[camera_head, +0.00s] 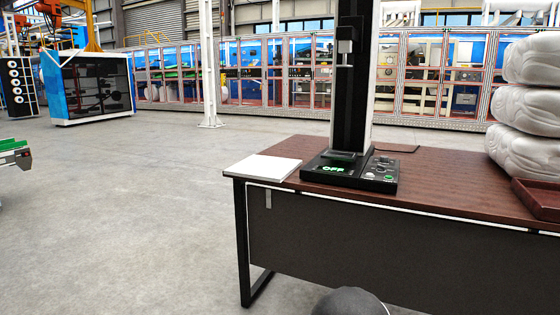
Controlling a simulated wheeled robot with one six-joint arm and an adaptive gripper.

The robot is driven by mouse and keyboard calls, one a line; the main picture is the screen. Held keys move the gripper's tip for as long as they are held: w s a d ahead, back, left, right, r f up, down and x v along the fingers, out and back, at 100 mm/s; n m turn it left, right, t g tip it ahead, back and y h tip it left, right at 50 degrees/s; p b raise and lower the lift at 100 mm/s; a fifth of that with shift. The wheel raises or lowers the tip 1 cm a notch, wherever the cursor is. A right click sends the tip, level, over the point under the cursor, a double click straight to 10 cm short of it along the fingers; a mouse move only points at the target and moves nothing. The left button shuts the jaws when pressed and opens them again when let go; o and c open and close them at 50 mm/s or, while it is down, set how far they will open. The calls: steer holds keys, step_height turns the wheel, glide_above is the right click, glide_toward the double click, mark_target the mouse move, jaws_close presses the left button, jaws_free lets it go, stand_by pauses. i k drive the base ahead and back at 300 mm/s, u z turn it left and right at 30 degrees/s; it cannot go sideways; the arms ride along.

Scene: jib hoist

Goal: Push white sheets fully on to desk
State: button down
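A flat stack of white sheets (262,167) lies at the left end of the brown desk (440,185). Its left side covers the desk's left edge and seems to reach to or slightly past it. How far it overhangs cannot be told from this view. My gripper is not in view.
A black column device (349,170) with a green "OFF" display stands on the desk just right of the sheets. White wrapped bundles (530,105) and a brown tray (540,197) are at the desk's right. A dark rounded object (348,302) is at bottom centre. Floor left of the desk is clear.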

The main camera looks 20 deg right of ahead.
mark_target(258, 167)
steer(key=z, duration=0.65)
steer(key=i, duration=1.2)
steer(key=u, duration=0.25)
